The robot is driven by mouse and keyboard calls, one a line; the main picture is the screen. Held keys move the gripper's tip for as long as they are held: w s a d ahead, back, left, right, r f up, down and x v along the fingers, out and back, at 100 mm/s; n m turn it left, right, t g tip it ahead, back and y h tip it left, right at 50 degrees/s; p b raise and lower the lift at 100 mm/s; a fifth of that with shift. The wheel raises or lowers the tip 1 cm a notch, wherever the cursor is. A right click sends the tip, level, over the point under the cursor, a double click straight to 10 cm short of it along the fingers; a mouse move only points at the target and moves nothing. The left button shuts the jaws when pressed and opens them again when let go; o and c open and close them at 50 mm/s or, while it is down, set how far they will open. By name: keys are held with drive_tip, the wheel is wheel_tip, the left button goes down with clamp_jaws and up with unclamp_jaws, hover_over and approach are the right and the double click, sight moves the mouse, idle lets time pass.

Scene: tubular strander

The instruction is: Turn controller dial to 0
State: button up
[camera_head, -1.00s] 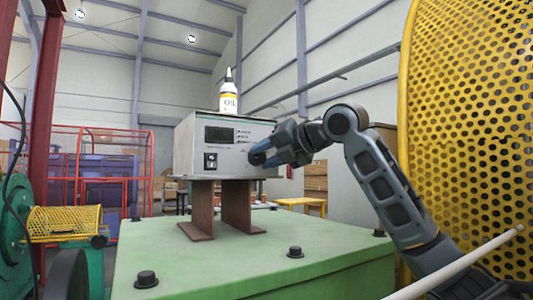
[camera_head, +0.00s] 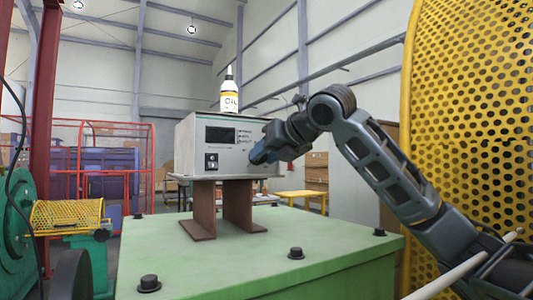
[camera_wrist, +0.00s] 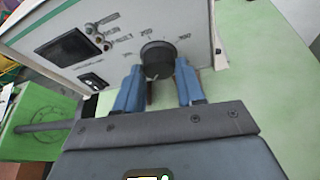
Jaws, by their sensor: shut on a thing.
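The controller (camera_head: 190,145) is a light grey box with a dark display and a rocker switch on its front. It also shows tilted in the wrist view (camera_wrist: 120,18). Its round black dial (camera_wrist: 158,57) has printed numbers around it; I cannot tell its exact setting. My gripper (camera_wrist: 157,78) is shut on the dial, with one blue finger on each side of it. In the head view my gripper (camera_head: 259,152) is at the right part of the controller's front and hides the dial.
A white oil bottle (camera_head: 229,98) stands on the controller. Brown metal supports (camera_head: 203,205) hold the controller above a green table (camera_head: 230,262) with black bolts. A yellow perforated guard (camera_head: 470,120) stands close on the right, beside my arm.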

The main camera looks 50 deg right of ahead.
drive_tip(key=shift+f, duration=0.1)
drive_tip(key=o, duration=1)
drive_tip(key=shift+v, duration=3.95)
